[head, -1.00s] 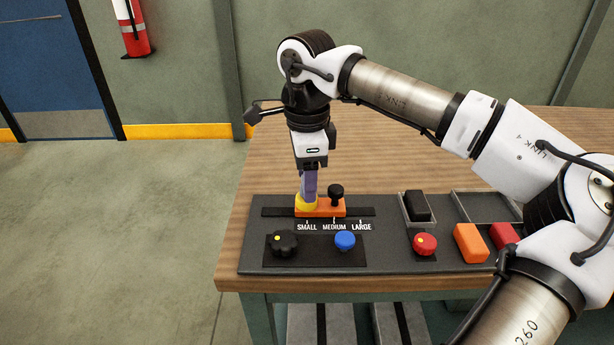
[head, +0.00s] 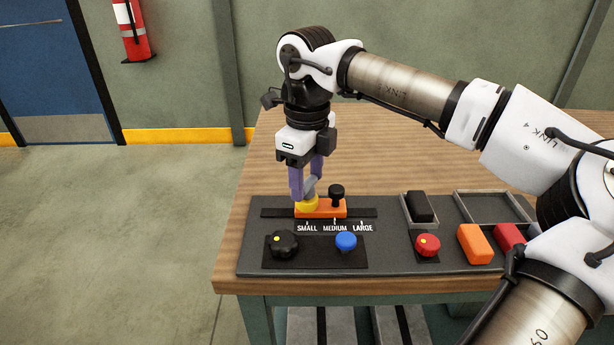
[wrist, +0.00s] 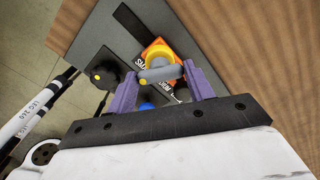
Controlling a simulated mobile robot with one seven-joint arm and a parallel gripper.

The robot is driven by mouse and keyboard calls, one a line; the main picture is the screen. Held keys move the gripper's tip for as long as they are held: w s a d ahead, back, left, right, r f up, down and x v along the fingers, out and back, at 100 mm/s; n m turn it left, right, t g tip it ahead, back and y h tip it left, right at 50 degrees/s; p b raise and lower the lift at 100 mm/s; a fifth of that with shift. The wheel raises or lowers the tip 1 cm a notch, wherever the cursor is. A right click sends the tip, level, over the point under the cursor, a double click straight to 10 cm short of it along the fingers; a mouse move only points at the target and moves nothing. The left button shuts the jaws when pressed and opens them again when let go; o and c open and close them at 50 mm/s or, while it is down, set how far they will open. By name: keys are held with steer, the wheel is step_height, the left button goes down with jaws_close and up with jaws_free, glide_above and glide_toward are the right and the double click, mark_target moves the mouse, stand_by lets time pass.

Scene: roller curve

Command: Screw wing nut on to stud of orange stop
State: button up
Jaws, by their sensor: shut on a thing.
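The orange stop (head: 325,213) sits on the black rail of the grey panel, above the SMALL and MEDIUM labels. It also shows in the wrist view (wrist: 158,47). A yellow round part (head: 306,204) is at its left end and a black knob (head: 336,193) at its right. The grey wing nut (wrist: 160,75) is just above the yellow part, and shows in the head view (head: 309,186). My gripper (wrist: 163,80) has its purple fingers shut on the wing nut's two ends. The stud is hidden, so I cannot tell how far the nut is on it.
A black knob (head: 284,243), a blue knob (head: 346,241) and a red button (head: 428,245) stand along the panel's front. Orange (head: 473,243) and red (head: 508,237) blocks, a black block (head: 419,206) and an empty tray (head: 490,204) are at right.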

steer(key=shift+r, duration=0.1)
steer(key=m+b, duration=0.1)
steer(key=m, duration=0.5)
steer(key=shift+m+b, duration=0.35)
steer(key=shift+m, duration=0.35)
